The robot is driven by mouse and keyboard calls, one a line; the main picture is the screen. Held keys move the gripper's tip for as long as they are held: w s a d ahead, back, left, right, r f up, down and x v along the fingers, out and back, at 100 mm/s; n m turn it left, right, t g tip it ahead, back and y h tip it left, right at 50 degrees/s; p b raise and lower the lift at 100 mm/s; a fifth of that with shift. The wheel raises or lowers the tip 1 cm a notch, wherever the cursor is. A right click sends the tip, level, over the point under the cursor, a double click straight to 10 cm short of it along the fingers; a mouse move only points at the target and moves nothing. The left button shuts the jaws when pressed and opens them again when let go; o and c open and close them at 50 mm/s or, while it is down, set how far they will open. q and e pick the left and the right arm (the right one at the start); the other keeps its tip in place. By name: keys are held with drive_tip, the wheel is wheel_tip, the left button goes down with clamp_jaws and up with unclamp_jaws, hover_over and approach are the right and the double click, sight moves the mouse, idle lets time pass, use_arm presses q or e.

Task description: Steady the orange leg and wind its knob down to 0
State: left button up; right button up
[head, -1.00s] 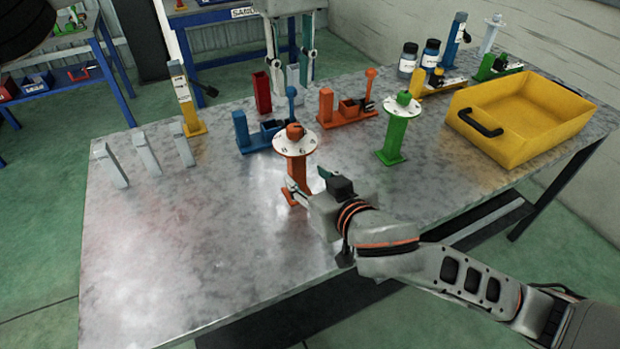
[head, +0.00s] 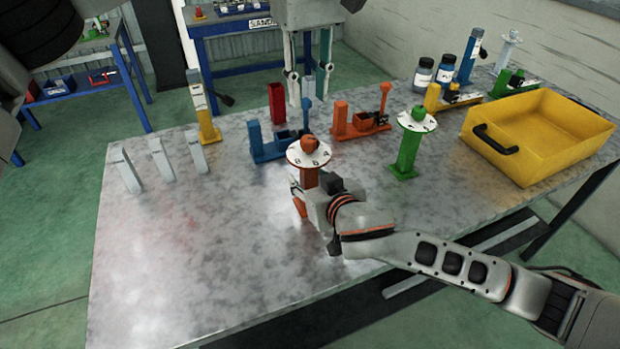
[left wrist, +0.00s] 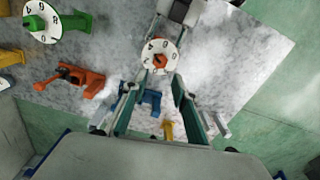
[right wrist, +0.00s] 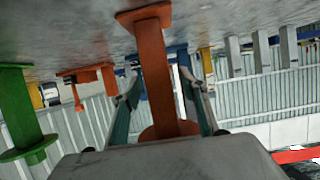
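The orange leg (head: 309,174) stands upright on the metal table, with a white numbered dial (head: 296,158) and an orange knob (head: 309,144) on top. The dial also shows in the left wrist view (left wrist: 151,50). My right gripper (head: 307,194) is low at the post. In the right wrist view its fingers (right wrist: 158,90) straddle the orange post (right wrist: 153,60), apparently with small gaps. My left gripper (head: 307,98) is open and empty, fingers down, above and behind the knob. In the left wrist view the dial lies beyond its spread fingers (left wrist: 158,95).
A green leg (head: 405,155) with its own dial stands to the right, before a yellow bin (head: 540,170). Blue (head: 265,150) and orange (head: 360,130) fixtures stand behind. Several grey blocks (head: 160,158) stand at left. The front left table is clear.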

clamp_jaws()
use_arm(q)
drive_tip(key=o, duration=0.4)
drive_tip(key=m+h, duration=1.8)
drive_tip(key=m, duration=0.6)
approach(310, 138)
drive_tip(key=d, duration=0.6)
drive_tip(key=d+f, duration=0.1)
drive_tip(key=d, duration=0.3)
